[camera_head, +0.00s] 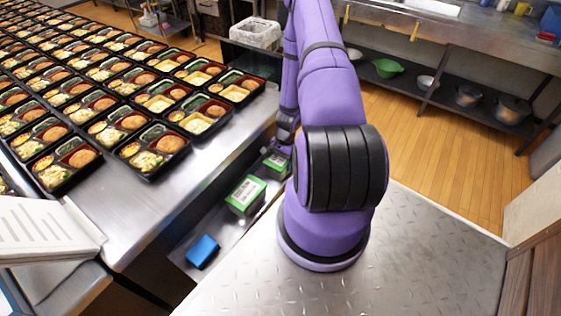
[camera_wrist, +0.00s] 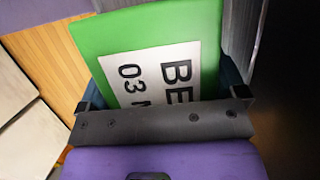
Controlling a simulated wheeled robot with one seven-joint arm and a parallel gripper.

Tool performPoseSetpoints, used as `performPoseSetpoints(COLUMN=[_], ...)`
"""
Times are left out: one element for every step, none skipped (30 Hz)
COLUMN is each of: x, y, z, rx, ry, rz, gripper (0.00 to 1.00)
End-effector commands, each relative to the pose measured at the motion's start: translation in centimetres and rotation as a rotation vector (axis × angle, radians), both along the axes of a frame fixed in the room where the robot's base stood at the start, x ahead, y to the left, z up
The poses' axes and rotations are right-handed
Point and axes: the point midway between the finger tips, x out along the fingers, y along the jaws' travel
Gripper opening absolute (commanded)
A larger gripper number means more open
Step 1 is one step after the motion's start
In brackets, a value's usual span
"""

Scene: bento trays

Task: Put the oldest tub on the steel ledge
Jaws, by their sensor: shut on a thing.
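In the wrist view, a tub with a bright green lid (camera_wrist: 150,28) sits between the fingers of my gripper (camera_wrist: 163,88), which is shut on it. Its white label (camera_wrist: 155,75) shows "BE" and "03 M", with the rest cut off. In the head view, a green-lidded tub with a white label (camera_head: 246,194) stands on a narrow low steel ledge (camera_head: 229,229) beside the counter. Another green-lidded tub (camera_head: 277,161) shows farther back, close by my arm. My gripper's fingers are hidden in the head view, so I cannot tell surely which tub it holds there.
A blue block-like item (camera_head: 202,251) lies at the ledge's near end. The steel counter (camera_head: 190,185) holds many filled bento trays. A white bin (camera_head: 256,33) stands behind. A rack with bowls and pots (camera_head: 470,97) is at the right, beyond open wooden floor.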

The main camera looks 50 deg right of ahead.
Motion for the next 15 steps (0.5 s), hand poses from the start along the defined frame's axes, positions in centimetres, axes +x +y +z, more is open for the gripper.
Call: performPoseSetpoints(x=[0.00, 0.00, -0.01, -0.01, -0.02, -0.03, -0.02, -0.02, -0.02, -0.02, -0.02, -0.02, -0.02, -0.02, -0.01], y=[-0.01, -0.01, -0.01, -0.01, 0.00, 0.00, -0.01, 0.00, -0.01, -0.01, -0.01, -0.01, -0.02, -0.02, -0.02], z=[0.03, 0.03, 0.01, -0.05, -0.13, -0.21, -0.18, -0.18, -0.17, -0.17, -0.16, -0.16, -0.15, -0.12, -0.03], rx=[0.000, 0.000, 0.000, 0.000, 0.000, 0.000, 0.000, 0.000, 0.000, 0.000, 0.000, 0.000, 0.000, 0.000, 0.000], ry=[0.000, 0.000, 0.000, 0.000, 0.000, 0.000, 0.000, 0.000, 0.000, 0.000, 0.000, 0.000, 0.000, 0.000, 0.000], rz=[0.000, 0.000, 0.000, 0.000, 0.000, 0.000, 0.000, 0.000, 0.000, 0.000, 0.000, 0.000, 0.000, 0.000, 0.000], gripper=[0.56, 0.56, 0.56, 0.56, 0.56, 0.92, 0.99, 1.00, 1.00, 1.00, 1.00, 1.00, 1.00, 1.00, 1.00])
